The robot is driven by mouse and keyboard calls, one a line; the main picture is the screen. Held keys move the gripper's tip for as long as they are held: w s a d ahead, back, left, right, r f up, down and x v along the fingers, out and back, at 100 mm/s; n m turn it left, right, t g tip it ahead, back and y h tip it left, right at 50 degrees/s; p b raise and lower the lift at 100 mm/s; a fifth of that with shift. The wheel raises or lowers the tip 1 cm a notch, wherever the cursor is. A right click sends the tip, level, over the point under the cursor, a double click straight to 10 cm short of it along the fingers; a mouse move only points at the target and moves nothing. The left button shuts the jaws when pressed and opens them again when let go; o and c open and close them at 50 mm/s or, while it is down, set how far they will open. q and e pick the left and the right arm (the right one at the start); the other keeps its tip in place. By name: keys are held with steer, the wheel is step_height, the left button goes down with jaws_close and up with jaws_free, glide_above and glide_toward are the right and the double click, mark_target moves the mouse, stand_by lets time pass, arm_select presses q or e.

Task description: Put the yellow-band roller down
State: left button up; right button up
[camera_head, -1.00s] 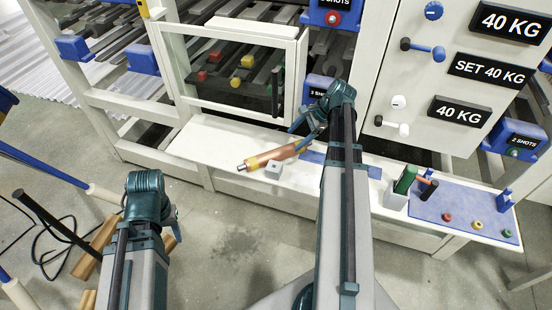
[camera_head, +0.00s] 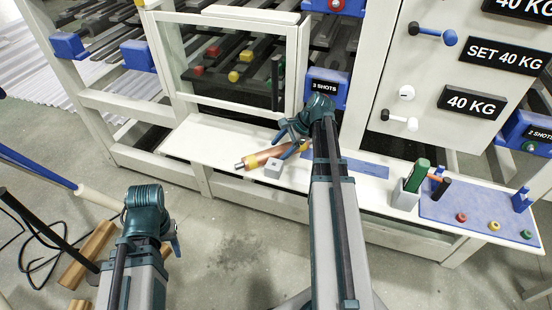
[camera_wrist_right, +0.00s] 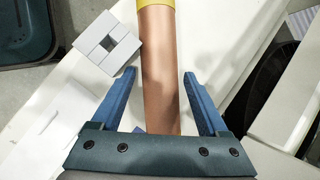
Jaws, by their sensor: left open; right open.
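The yellow-band roller (camera_head: 267,156) is a copper-coloured cylinder with yellow bands. My right gripper (camera_head: 291,140) is open at the roller's right part. In the right wrist view the roller (camera_wrist_right: 160,70) runs between the spread blue fingers of that gripper (camera_wrist_right: 159,76), with a gap visible on the left side. The roller's near end is hidden by the gripper body. My left gripper (camera_head: 174,242) is away from the shelf, over the floor at lower left, and holds nothing visible.
A grey holder (camera_head: 405,197) with a green-handled item stands right of my right arm. A blue mat (camera_head: 470,212) with several coloured knobs lies at the shelf's right end. A white-framed window (camera_head: 230,60) rises behind the shelf. Wooden rollers (camera_head: 88,252) lie at lower left.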

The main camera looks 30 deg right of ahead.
steer(key=shift+w+a+f, duration=0.2)
steer(key=shift+f, duration=0.35)
steer(key=shift+r, duration=0.1)
steer(key=shift+c, duration=0.3)
jaws_close()
